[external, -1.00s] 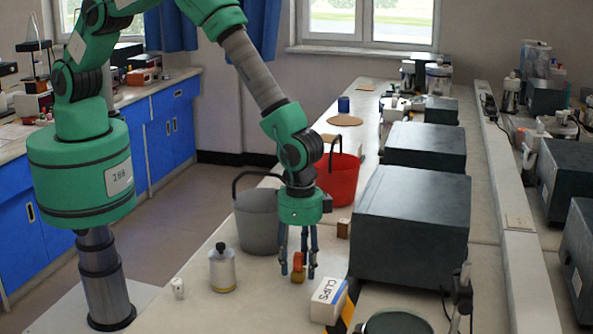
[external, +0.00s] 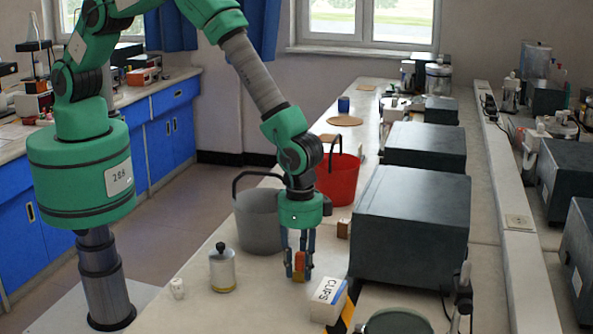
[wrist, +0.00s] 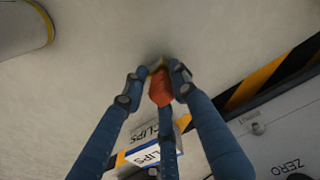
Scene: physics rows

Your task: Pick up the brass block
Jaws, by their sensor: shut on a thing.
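The brass block (external: 298,276) is between the fingertips of my gripper (external: 299,274), low over the bench. In the wrist view a small yellowish part of the block (wrist: 156,66) shows between the tips; the rest is hidden. My gripper's blue fingers are shut on it from the sides. An orange-red piece (external: 299,261) sits right above the block, and it covers much of it in the wrist view (wrist: 160,90). I cannot tell whether this piece is part of a finger or a separate thing. Whether the block touches the bench is unclear.
A white CLIPS box (external: 328,300) stands close on the right, by a yellow-black stripe. A brown block (external: 343,228), a grey bucket (external: 258,225) and a red bucket (external: 338,180) are behind. A capped canister (external: 222,270) stands left. A dark case (external: 410,230) blocks the right.

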